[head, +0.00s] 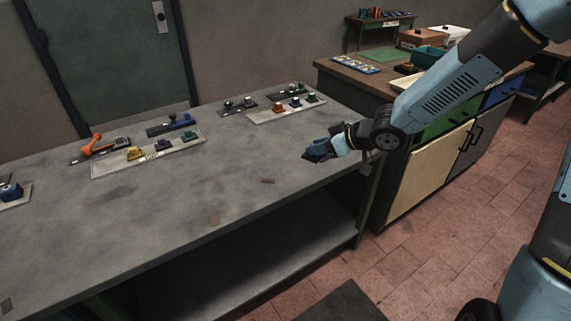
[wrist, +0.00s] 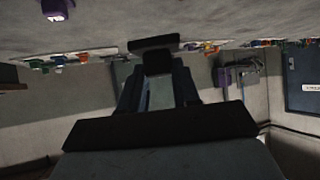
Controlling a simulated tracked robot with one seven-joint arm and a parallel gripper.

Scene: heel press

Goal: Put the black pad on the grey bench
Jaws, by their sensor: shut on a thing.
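My gripper (head: 322,152) is shut on a dark, flat piece that looks like the black pad. In the wrist view the pad (wrist: 153,43) shows as a dark bar across the fingertips of my gripper (wrist: 158,66). The grey bench (head: 230,170) fills the left and middle of the head view. My gripper is at the bench's right end, low by its top. I cannot tell whether the pad touches the bench. In the head view the pad is small and partly hidden by the gripper.
Trays with coloured knobs (head: 150,157) (head: 287,111) and an orange-handled tool (head: 98,145) stand along the bench's back. A purple item (wrist: 56,9) shows in the wrist view. The bench's front middle is mostly clear. A wooden-topped cabinet (head: 350,78) stands behind right.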

